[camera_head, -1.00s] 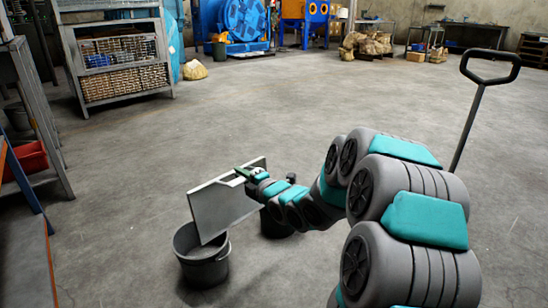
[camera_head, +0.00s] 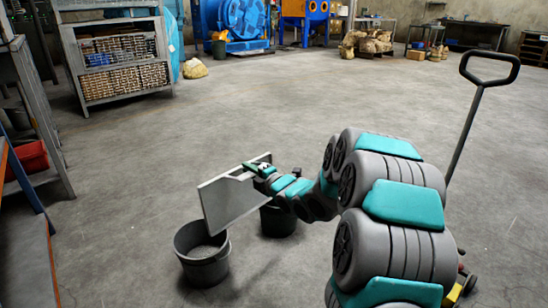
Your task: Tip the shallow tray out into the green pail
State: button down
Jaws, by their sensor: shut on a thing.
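The shallow tray (camera_head: 230,201) is a flat grey metal tray, tilted steeply almost on edge. My gripper (camera_head: 257,169) is shut on its upper right edge and holds it in the air. The tray's lower left corner hangs above or just at the rim of a grey pail (camera_head: 203,271), which stands upright on the floor with something pale grey low inside. A second, darker pail (camera_head: 279,223) stands behind and to the right, partly hidden by the tray and my arm. Its colour is hard to tell, perhaps dark green. I cannot see anything lying on the tray.
A metal rack (camera_head: 122,60) with filled baskets stands at the upper left. A shelf with a red bin (camera_head: 27,163) is at the left edge. A pallet truck handle (camera_head: 470,125) rises at the right. The concrete floor between is open.

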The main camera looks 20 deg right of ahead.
jog(key=w+d+f+p, duration=0.1)
jog(key=w+d+p, duration=1.4)
jog(key=w+d, duration=0.3)
jog(key=shift+w+d+f, duration=0.25)
jog(key=shift+w+d, duration=0.05)
jog(key=shift+d, duration=0.9)
dwell(3.6)
dwell(1.4)
